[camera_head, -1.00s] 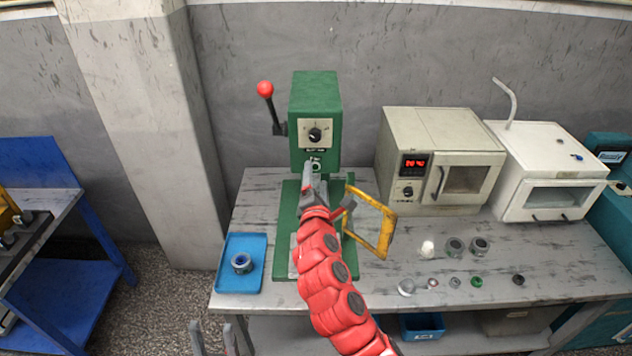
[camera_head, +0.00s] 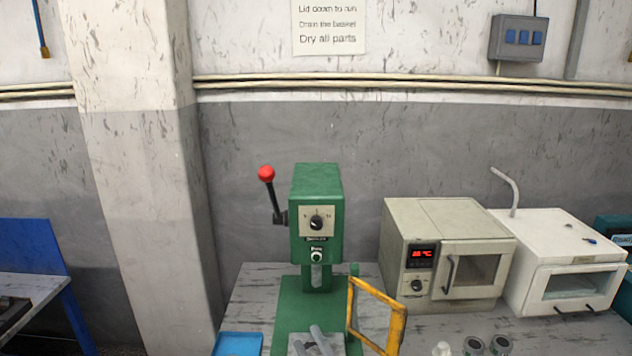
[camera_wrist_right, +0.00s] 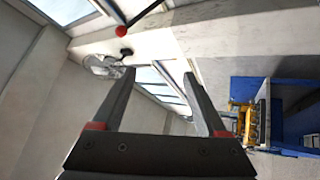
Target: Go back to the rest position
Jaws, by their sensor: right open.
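That view looks across the room at walls and windows. My left gripper is not in the head view.
The press has a red-knobbed lever (camera_head: 267,174) and a yellow guard frame (camera_head: 377,316) swung out to the right. A beige oven (camera_head: 440,245) and a white cabinet (camera_head: 560,262) stand right on the bench. A blue tray (camera_head: 238,345) lies left.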

